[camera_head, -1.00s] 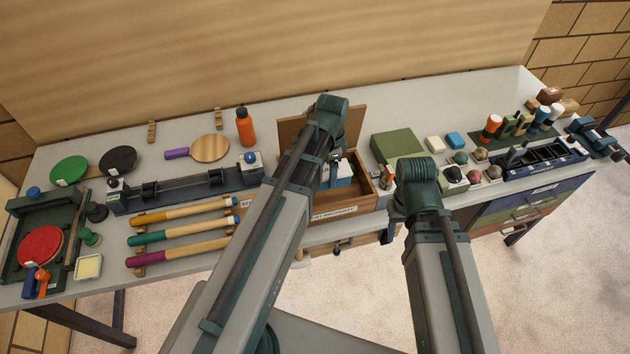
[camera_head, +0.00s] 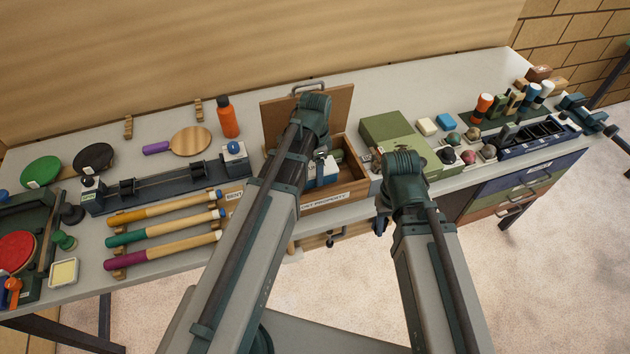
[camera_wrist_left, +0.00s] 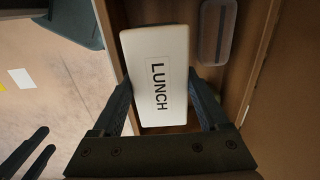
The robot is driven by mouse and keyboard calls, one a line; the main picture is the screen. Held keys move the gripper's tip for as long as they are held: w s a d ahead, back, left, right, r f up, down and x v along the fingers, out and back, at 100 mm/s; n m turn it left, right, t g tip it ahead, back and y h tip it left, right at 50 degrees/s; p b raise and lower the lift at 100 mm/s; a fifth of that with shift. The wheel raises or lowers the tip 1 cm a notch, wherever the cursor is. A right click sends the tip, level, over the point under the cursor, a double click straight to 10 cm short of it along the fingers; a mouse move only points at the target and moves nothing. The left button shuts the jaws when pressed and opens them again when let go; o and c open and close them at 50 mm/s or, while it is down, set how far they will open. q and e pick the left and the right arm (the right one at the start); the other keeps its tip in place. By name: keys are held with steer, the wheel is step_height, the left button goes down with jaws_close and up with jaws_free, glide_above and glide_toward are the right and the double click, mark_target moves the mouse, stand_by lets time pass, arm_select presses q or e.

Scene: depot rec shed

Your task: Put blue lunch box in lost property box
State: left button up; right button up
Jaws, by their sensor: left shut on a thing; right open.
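The blue lunch box (camera_head: 324,176) has a white lid marked LUNCH, which fills the middle of the left wrist view (camera_wrist_left: 158,75). My left gripper (camera_head: 322,158) is shut on it, with one finger on each side in the left wrist view (camera_wrist_left: 160,92). The lost property box (camera_head: 352,190) is an open wooden box with a labelled front and a raised lid behind. The lunch box is over or inside its opening, near the front wall; I cannot tell whether it touches the floor. My right gripper (camera_head: 378,155) is open beside the box's right end, partly hidden by its arm.
A clear container (camera_wrist_left: 216,30) lies inside the lost property box. A green case (camera_head: 385,130) stands close to its right. Bats with coloured grips (camera_head: 165,237) lie to the left, and an orange bottle (camera_head: 227,117) stands behind.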

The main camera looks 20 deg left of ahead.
arm_select(q)
steer(key=shift+f+b, duration=1.8)
steer(key=shift+f, duration=0.15)
steer(key=shift+f+b, duration=0.5)
steer(key=shift+b, duration=0.15)
steer(key=o, duration=1.2)
steer(key=shift+o, duration=0.2)
steer(key=shift+r, duration=0.2)
step_height(320, 180, up, 13)
steer(key=p, duration=1.3)
steer(key=s+d+n+y, duration=0.1)
steer(key=s+d+n, duration=0.6)
steer(key=s+d, duration=0.3)
steer(key=s, duration=0.3)
steer(key=shift+d+n, duration=0.3)
steer(key=shift+d, duration=0.1)
steer(key=shift+f, duration=0.1)
